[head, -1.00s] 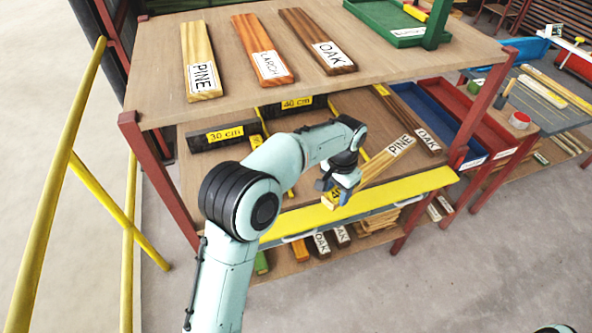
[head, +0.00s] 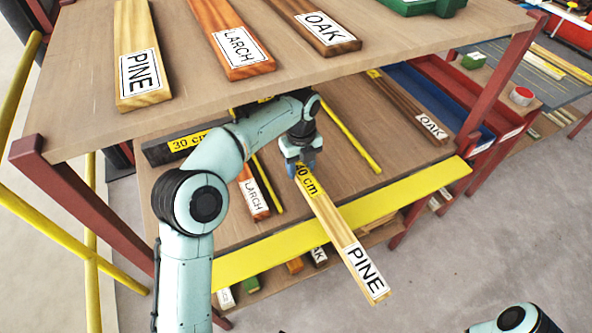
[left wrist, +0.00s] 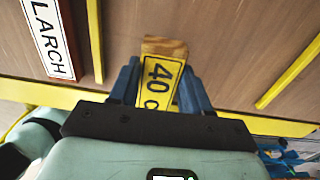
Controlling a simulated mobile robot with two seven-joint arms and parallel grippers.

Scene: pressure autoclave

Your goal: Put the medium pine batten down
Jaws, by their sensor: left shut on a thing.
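My left gripper (head: 304,166) is shut on a pine batten (head: 330,222) near its end with the yellow "40 cm" label. The batten's PINE-labelled end reaches out past the yellow front edge (head: 418,195) of the middle shelf (head: 345,185). In the left wrist view the gripper (left wrist: 160,88) has its blue fingers on both sides of the batten (left wrist: 165,48). I cannot tell whether the batten touches the shelf. On that shelf a larch batten (head: 252,193) lies to the left and an oak batten (head: 405,108) to the right. My right gripper is out of view.
Yellow dividing strips (head: 350,138) lie on the shelf, with bare board between them. A dark block labelled 30 cm (head: 185,143) stands at the back left. The top shelf (head: 190,75) overhangs it and carries several longer battens. A red post (head: 503,85) stands at the right.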

